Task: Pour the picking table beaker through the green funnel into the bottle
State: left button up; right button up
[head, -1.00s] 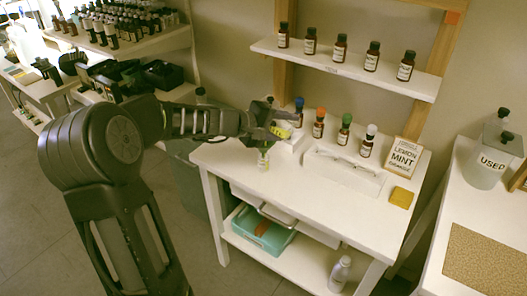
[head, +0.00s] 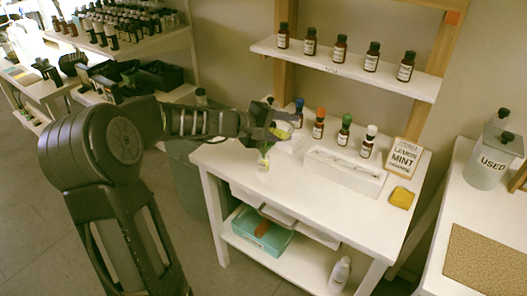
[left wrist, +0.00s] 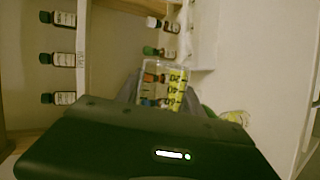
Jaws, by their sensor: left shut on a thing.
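My left gripper (head: 277,128) is shut on the picking table beaker (head: 283,127), a small clear vessel with yellow-green content, above the left part of the white table. In the left wrist view the beaker (left wrist: 165,84) is clear with printed marks, seen sideways past the dark gripper body. The green funnel (head: 264,148) shows just below the gripper, partly hidden by it. A small pale bottle (head: 264,163) is under the funnel. The wrist view shows a blurred yellow-green shape (left wrist: 237,117) to the right. Whether liquid is flowing is too small to tell. My right gripper is not in view.
Several capped bottles stand behind on the table, including an orange-capped one (head: 319,123) and a green-capped one (head: 344,130). A white tray (head: 345,175), a recipe card (head: 403,158) and a yellow sponge (head: 401,198) are to the right. A shelf (head: 345,68) with bottles is above.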

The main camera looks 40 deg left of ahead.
pick_arm(q)
jog(key=shift+f+n+h+b, duration=0.3)
jog(key=shift+n+h+b, duration=0.1)
jog(key=shift+b, duration=0.55)
dwell(2.0)
jog(key=shift+a+r+n+h+b, duration=0.15)
jog(key=shift+r+n+h+b, duration=0.15)
jog(key=shift+n+b, duration=0.1)
dwell(2.0)
dwell(0.7)
jog(key=shift+f+m+y+b, duration=0.1)
jog(key=shift+m+y+b, duration=0.3)
jog(key=shift+m+b, duration=0.3)
jog(key=shift+r+y+b, duration=0.2)
jog(key=shift+y+b, duration=0.1)
jog(key=shift+y, duration=0.2)
